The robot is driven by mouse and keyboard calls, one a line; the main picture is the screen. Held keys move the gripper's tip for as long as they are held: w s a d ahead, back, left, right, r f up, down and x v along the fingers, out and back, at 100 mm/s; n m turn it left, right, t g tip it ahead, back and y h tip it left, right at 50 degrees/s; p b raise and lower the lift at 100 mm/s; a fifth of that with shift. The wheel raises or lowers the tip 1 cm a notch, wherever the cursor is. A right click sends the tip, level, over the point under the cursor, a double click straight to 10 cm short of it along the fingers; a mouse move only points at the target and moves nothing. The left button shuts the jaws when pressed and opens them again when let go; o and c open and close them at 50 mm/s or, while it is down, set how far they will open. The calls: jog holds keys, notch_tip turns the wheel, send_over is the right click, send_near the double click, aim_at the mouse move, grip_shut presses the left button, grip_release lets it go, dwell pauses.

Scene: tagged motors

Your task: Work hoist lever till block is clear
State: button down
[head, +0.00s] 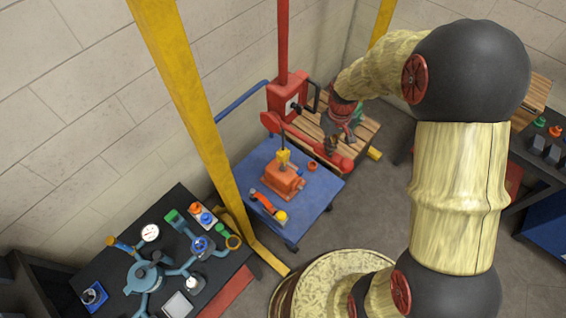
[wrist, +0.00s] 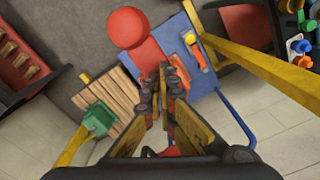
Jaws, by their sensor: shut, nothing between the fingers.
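The hoist is a red post with a red box (head: 287,98) by the wall. A red bar with a round red knob (head: 347,164), which looks like the lever, slopes down toward the front right. The knob (wrist: 128,28) is large in the wrist view, with its bar running toward my fingers. My gripper (head: 337,138) is shut and empty, close over the bar; whether it touches cannot be told. Its fingertips (wrist: 165,75) meet in the wrist view. An orange block (head: 284,181) sits on the blue cart (head: 317,208), under a yellow hook piece (head: 283,157).
A wooden pallet (head: 361,128) lies behind the gripper, with a green item (wrist: 98,118) on it in the wrist view. A yellow post (head: 190,90) stands left of the cart. A dark bench (head: 238,262) with coloured parts is at front left. Grey floor is free right of the cart.

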jog(key=shift+f, duration=0.5)
jog(key=shift+s+f+b, duration=0.1)
jog(key=shift+b, duration=0.2)
notch_tip(320, 180, down, 5)
jog(key=b, duration=0.3)
jog(key=shift+f, duration=0.1)
jog(key=r+p, duration=0.2)
jog(key=r, duration=0.2)
jog(key=r+p, duration=0.3)
jog(key=r, duration=0.1)
jog(key=r+p, duration=0.3)
jog(key=r, duration=0.2)
jog(key=shift+w+a+r, duration=0.1)
jog(key=shift+w+a, duration=0.2)
jog(key=shift+w, duration=0.1)
dwell(0.3)
